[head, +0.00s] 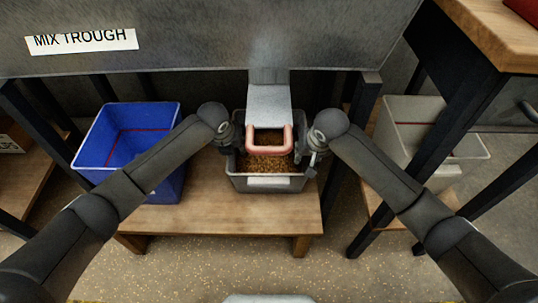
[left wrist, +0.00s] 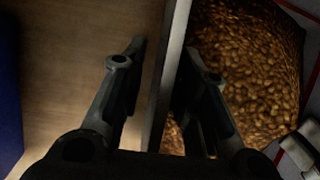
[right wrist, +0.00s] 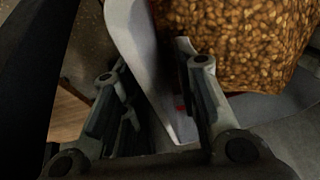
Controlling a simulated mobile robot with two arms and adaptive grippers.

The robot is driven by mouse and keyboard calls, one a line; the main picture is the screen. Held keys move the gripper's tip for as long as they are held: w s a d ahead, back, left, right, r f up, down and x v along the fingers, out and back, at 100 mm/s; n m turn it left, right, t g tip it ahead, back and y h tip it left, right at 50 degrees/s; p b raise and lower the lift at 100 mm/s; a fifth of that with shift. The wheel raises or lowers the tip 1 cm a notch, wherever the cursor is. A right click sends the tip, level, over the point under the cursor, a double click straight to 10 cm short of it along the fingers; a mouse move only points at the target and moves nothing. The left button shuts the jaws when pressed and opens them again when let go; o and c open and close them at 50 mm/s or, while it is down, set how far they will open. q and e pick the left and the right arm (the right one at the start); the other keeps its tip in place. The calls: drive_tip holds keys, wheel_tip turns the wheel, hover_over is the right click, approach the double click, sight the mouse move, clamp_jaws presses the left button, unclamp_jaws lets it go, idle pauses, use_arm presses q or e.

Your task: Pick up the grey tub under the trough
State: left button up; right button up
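The grey tub (head: 237,182) stands on a low wooden bench under the trough (head: 230,45), filled with brown grain (head: 270,163). My left gripper (head: 238,152) is at the tub's left side. In the left wrist view its open fingers straddle the tub wall (left wrist: 172,70), one over the bench, one over the grain (left wrist: 248,70). My right gripper (head: 307,158) is at the tub's right side. In the right wrist view its open fingers stand on either side of the pale tub wall (right wrist: 132,35). Neither gripper is visibly closed on the wall.
A metal spout (head: 269,103) with a pink U-shaped handle (head: 269,149) hangs over the tub. A blue bin (head: 128,150) stands to the left on the bench (head: 220,218). A pale bin (head: 440,175) stands right, behind dark table legs. The speckled floor in front is clear.

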use_arm(q)
drive_tip(key=shift+f, duration=0.2)
use_arm(e)
drive_tip(key=shift+f, duration=0.2)
use_arm(q)
clamp_jaws()
use_arm(e)
clamp_jaws()
use_arm(q)
drive_tip(key=shift+w, duration=0.1)
drive_tip(key=shift+w+r, duration=0.1)
drive_tip(key=shift+r, duration=0.1)
use_arm(e)
drive_tip(key=shift+w+r, duration=0.2)
drive_tip(key=shift+r, duration=0.05)
